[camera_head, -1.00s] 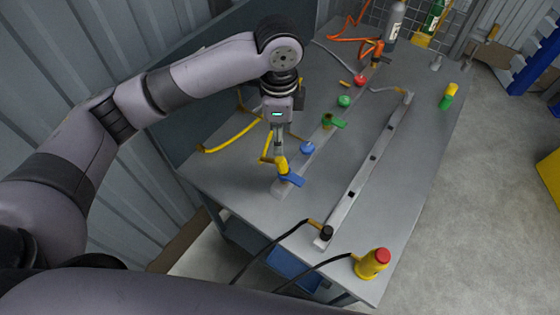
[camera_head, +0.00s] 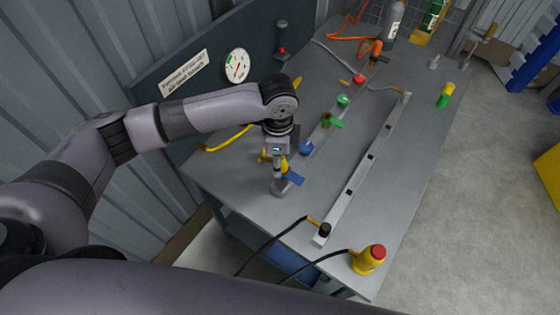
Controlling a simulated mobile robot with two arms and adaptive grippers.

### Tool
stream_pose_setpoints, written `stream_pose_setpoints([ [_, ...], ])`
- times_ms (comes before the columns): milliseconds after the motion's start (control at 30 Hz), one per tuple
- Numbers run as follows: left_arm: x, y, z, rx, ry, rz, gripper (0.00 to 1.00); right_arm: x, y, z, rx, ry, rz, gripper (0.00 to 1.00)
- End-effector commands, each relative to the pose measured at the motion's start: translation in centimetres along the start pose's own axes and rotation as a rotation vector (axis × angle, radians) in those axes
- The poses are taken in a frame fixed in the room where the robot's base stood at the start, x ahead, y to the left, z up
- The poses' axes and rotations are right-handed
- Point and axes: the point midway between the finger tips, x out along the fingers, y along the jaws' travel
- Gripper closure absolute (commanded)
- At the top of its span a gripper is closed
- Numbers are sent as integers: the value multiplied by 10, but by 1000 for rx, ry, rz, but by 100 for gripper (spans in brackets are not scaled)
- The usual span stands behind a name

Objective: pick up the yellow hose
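The yellow hose (camera_head: 226,142) lies in a curve on the left part of the workbench (camera_head: 225,176). Part of it is hidden behind my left arm and wrist. My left gripper (camera_head: 278,177) points down at this end, close to the yellow piece and the lever. Its fingers are small and partly lost against the grey rail, so I cannot tell whether they touch or hold anything. My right gripper is not in view.
Behind are a green lever (camera_head: 332,121), a red knob (camera_head: 359,79) and an orange hose (camera_head: 349,37). A second rail (camera_head: 366,165) runs along the right.

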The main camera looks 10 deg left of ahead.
Motion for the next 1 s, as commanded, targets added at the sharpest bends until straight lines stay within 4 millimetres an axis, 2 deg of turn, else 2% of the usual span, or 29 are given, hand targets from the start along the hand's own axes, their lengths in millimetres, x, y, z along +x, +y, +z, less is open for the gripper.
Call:
stream_pose_setpoints([
  [67,0,0,0,0,0,0,56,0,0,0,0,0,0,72],
  [700,0,0,0,0,0,1,99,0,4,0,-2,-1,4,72],
  [1000,-1,0,0,0,0,0,100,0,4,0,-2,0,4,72],
])
